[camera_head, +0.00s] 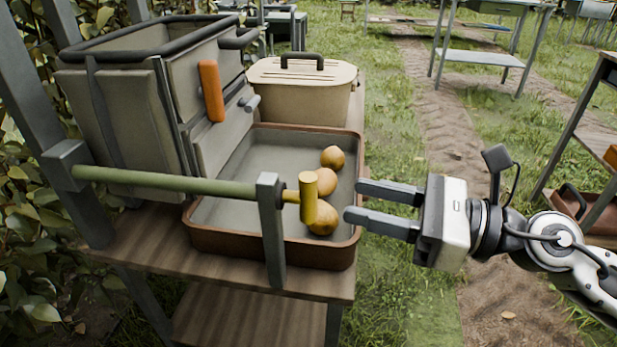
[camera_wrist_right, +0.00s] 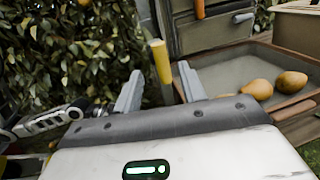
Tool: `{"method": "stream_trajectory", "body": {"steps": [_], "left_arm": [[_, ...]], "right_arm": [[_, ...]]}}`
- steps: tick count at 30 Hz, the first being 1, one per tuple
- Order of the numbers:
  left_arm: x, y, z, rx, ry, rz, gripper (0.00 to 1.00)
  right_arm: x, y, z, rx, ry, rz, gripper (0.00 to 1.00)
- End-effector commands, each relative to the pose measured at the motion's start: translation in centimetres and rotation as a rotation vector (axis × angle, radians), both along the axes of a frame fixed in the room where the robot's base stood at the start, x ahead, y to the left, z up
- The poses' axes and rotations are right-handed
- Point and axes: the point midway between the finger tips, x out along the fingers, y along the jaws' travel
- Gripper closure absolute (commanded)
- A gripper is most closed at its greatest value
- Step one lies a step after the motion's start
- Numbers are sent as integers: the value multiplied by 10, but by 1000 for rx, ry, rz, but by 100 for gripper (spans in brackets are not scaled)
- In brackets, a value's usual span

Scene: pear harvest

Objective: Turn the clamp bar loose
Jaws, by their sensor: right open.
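The clamp bar (camera_head: 165,181) is a green rod running level from a grey bracket on the left post, across the front of the tray, to a grey upright. Its yellow crosspiece handle (camera_head: 308,198) stands upright at the right end, and also shows in the right wrist view (camera_wrist_right: 160,62). My right gripper (camera_head: 367,202) is open and empty. Its fingers point left at the handle, with the tips just right of it, apart from it in the head view. In the wrist view the handle appears between the fingers.
A brown-rimmed tray (camera_head: 352,170) holds three pears (camera_head: 326,180) behind the handle. A grey picking bin (camera_head: 120,125) with an orange handle (camera_head: 211,91) stands left. A lidded beige box (camera_head: 300,95) is behind. Grass (camera_head: 400,110) lies open to the right; leaves are at left.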

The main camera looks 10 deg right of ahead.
Motion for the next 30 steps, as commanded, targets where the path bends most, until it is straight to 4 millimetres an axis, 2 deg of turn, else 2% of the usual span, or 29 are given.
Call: {"method": "stream_trajectory", "body": {"steps": [2,8,12,16,26,27,30], "left_arm": [[-1,2,3,9,23,2,64],[-3,8,-1,44,85,7,64],[-2,12,17,42,42,24,64],[-6,14,28,33,19,37,64],[-8,16,27,36,20,45,64],[-8,16,27,35,21,46,64],[-8,16,27,35,21,45,64]], "right_arm": [[6,10,6,3,-4,0,59],[24,41,7,6,-1,0,59],[34,60,4,5,-2,0,59],[39,69,2,2,0,0,59],[41,73,0,0,1,1,59],[41,73,0,0,1,1,62],[41,73,0,0,1,1,90]]}}
